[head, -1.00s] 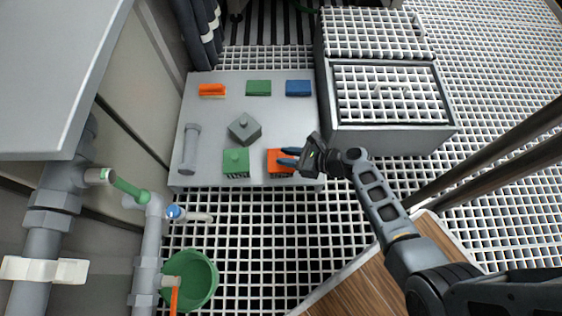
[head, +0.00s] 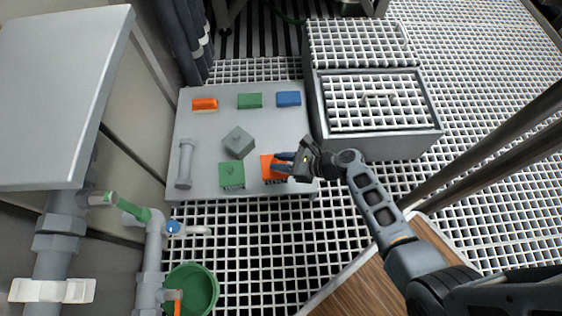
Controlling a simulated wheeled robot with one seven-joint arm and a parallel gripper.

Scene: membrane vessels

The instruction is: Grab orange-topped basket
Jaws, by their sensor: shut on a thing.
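The orange-topped basket (head: 267,170) is at the front right of a grey board (head: 205,112), with dark slatted sides under its orange top. The fingers hide part of the top, and I cannot tell whether the basket's base touches the board. A green-topped basket (head: 231,174) stands just to its left.
A grid-topped box (head: 385,147) stands right. A green bucket (head: 205,285) and pipes (head: 150,250) are at front left.

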